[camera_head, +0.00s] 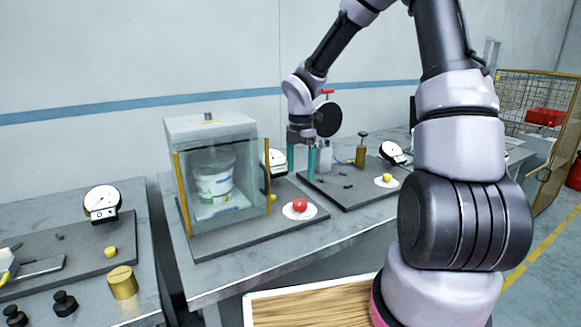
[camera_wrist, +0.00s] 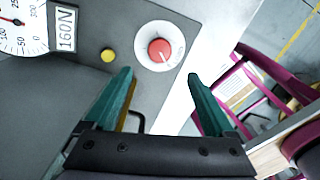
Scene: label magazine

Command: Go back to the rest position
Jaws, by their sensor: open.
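My gripper (camera_head: 303,162) is at the end of my arm, above the back of the workbench, behind the red button and beside the glass-walled box. In the wrist view my gripper (camera_wrist: 162,82) shows two teal fingers spread apart with nothing between them. Beyond the fingertips lies a red button (camera_wrist: 160,50) on a white round plate; the red button also shows in the head view (camera_head: 299,205). A small yellow button (camera_wrist: 108,55) and a gauge (camera_wrist: 22,30) with a "160N" label are to its left.
A clear box (camera_head: 212,172) holding a white bucket (camera_head: 213,178) stands left of my gripper. A grey plate with a brass post (camera_head: 360,155) and a gauge (camera_head: 393,152) lies to the right. Another gauge (camera_head: 102,203) stands on the left bench. A wooden-topped surface (camera_head: 315,308) is in front.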

